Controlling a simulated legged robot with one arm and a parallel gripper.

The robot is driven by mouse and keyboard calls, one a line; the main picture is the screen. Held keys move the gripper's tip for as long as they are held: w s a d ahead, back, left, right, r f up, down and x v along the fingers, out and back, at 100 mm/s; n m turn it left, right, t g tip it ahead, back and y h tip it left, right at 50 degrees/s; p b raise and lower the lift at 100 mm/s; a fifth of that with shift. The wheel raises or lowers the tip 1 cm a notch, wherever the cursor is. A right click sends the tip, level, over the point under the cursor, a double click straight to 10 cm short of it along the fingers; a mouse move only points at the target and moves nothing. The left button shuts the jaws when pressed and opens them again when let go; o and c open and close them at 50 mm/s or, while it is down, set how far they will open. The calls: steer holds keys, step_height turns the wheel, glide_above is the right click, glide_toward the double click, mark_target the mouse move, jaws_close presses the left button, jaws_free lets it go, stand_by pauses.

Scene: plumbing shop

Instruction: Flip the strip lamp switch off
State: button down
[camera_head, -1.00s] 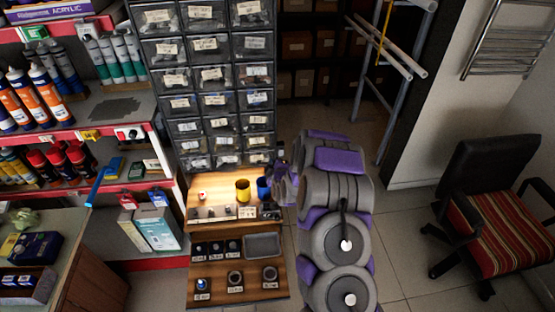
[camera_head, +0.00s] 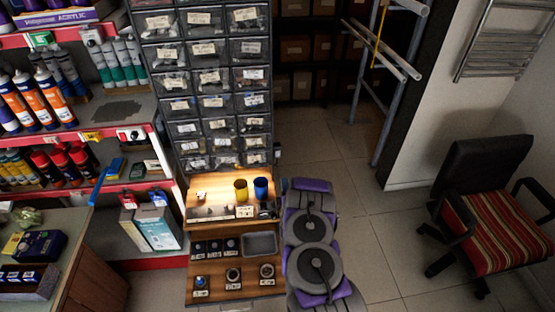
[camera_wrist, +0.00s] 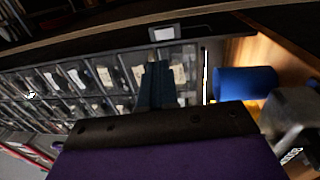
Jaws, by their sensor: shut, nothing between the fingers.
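The strip lamp's warm light falls on the wooden shelf (camera_head: 228,187) under the drawer cabinet (camera_head: 212,100); the lamp itself is hidden in the head view. I cannot clearly make out its switch. A small piece (camera_head: 277,152) sits at the cabinet's lower right edge, too small to identify. In the wrist view, a pale rectangular plate (camera_wrist: 175,33) is set in a dark surround beyond my fingertips; I cannot tell if it is the switch. My gripper (camera_wrist: 159,72) is shut and empty, in front of the labelled drawers and apart from the blue cup (camera_wrist: 245,83). The head view does not show it clearly.
A yellow cup (camera_head: 241,190) and a blue cup (camera_head: 261,188) stand on the lit shelf, with a grey tray (camera_head: 260,244) below. Stocked red-edged shelves (camera_head: 110,115) are at left, a striped chair (camera_head: 495,225) at right.

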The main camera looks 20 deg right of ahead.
mark_target(279, 152)
stand_by(0.3)
steer(key=b+x, duration=0.4)
steer(key=x, duration=0.9)
steer(key=shift+w+d+b, duration=0.1)
steer(key=shift+w+b, duration=0.25)
steer(key=shift+w, duration=0.15)
steer(key=shift+r, duration=0.15)
